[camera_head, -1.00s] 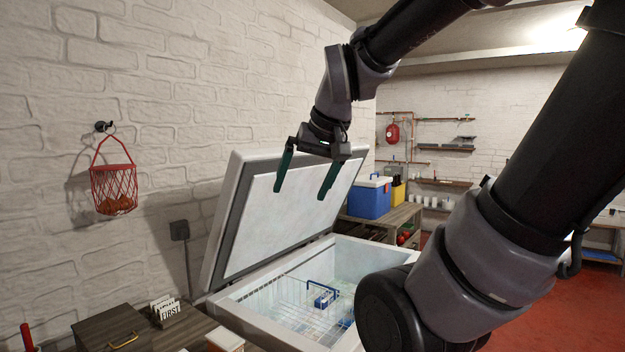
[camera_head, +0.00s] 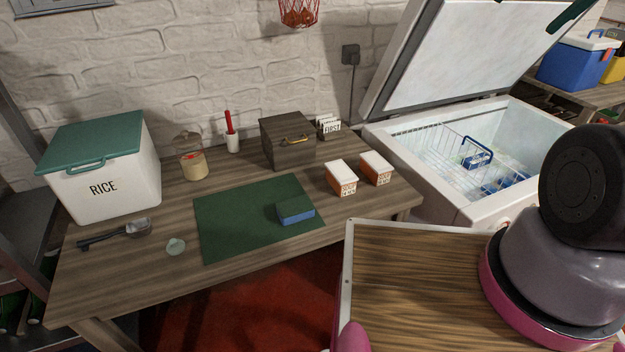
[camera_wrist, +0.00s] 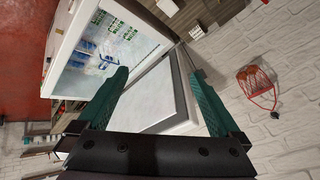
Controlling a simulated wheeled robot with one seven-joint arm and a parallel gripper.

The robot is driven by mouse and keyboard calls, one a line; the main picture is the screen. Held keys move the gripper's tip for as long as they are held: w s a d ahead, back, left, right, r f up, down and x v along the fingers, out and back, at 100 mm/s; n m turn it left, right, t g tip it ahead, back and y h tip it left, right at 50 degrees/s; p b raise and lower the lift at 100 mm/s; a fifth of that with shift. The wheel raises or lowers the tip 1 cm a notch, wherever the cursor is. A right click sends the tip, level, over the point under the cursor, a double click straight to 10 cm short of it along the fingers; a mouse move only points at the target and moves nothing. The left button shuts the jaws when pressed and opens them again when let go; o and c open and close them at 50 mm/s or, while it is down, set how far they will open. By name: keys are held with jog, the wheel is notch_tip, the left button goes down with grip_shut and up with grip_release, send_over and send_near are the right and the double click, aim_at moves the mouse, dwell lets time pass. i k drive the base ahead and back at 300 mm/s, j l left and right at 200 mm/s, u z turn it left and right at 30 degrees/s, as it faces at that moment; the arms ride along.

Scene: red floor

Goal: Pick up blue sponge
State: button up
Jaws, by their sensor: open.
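The blue sponge (camera_head: 295,211) lies on the right part of a dark green mat (camera_head: 222,225) on the wooden table. It does not show in the wrist view. My gripper (camera_wrist: 160,88) is open and empty in the wrist view, with its two green fingers spread apart. In the head view only a green fingertip shows at the top right edge, in front of the raised freezer lid. My gripper is high up and far to the right of the sponge.
The open freezer (camera_head: 447,160) with its raised lid (camera_head: 455,50) stands right of the table (camera_head: 150,268). Two small cartons (camera_head: 341,178), a wooden box (camera_head: 287,140), a glass jar (camera_head: 190,163), a rice bin (camera_head: 108,185) and a metal scoop (camera_head: 137,228) surround the mat.

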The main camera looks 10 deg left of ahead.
aim_at(296, 209)
jog(key=u, duration=0.4)
jog(key=k+u, duration=0.1)
jog(key=u, duration=0.3)
jog(key=k+u, duration=0.1)
jog(key=u, duration=0.7)
jog(key=k+l, duration=0.05)
